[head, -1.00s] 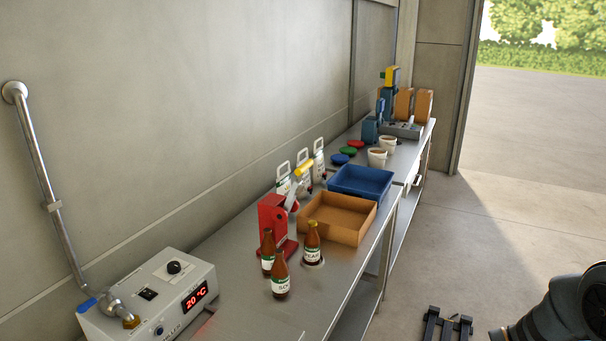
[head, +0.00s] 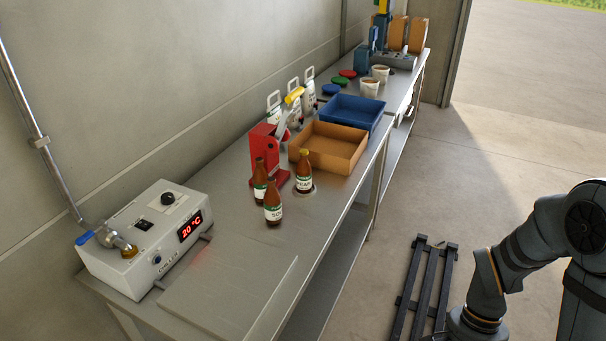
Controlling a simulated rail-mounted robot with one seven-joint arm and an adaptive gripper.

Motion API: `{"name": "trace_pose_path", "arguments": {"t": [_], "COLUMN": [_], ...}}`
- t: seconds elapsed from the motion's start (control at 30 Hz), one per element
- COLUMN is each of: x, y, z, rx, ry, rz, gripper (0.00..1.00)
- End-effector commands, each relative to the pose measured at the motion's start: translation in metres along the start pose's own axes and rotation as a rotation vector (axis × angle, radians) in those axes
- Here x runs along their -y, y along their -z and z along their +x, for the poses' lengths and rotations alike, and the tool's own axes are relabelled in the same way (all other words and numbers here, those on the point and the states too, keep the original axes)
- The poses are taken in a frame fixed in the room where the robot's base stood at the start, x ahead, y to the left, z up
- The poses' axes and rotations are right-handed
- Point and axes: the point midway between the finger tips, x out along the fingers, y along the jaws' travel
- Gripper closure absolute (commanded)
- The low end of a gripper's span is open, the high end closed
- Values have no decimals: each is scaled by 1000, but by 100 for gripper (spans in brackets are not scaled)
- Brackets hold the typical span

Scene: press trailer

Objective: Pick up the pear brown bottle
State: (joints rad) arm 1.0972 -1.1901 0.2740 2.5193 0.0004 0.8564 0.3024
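Three brown bottles with pale labels stand upright on the metal bench. One bottle (head: 260,180) is at the back left, beside the red press. A second bottle (head: 273,203) is nearest the camera. A third bottle (head: 304,173), with a yellow cap, stands to the right on a small round plate. The label print is too small to tell which one is pear. My arm shows at the lower right, away from the bench, and my gripper is out of view.
A red press (head: 266,148) stands behind the bottles. An orange tray (head: 328,160) and a blue tray (head: 354,124) are beyond. A dark rack (head: 424,285) is on the floor. The bench front near the bottles is clear.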

Motion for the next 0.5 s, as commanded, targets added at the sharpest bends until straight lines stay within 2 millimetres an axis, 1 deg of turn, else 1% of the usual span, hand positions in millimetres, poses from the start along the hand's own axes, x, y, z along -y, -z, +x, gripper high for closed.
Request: {"name": "trace_pose_path", "arguments": {"t": [0.17,0.2,0.5], "x": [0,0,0], "y": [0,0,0], "z": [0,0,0], "rx": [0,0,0], "ry": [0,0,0], "rz": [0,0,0], "gripper": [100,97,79]}}
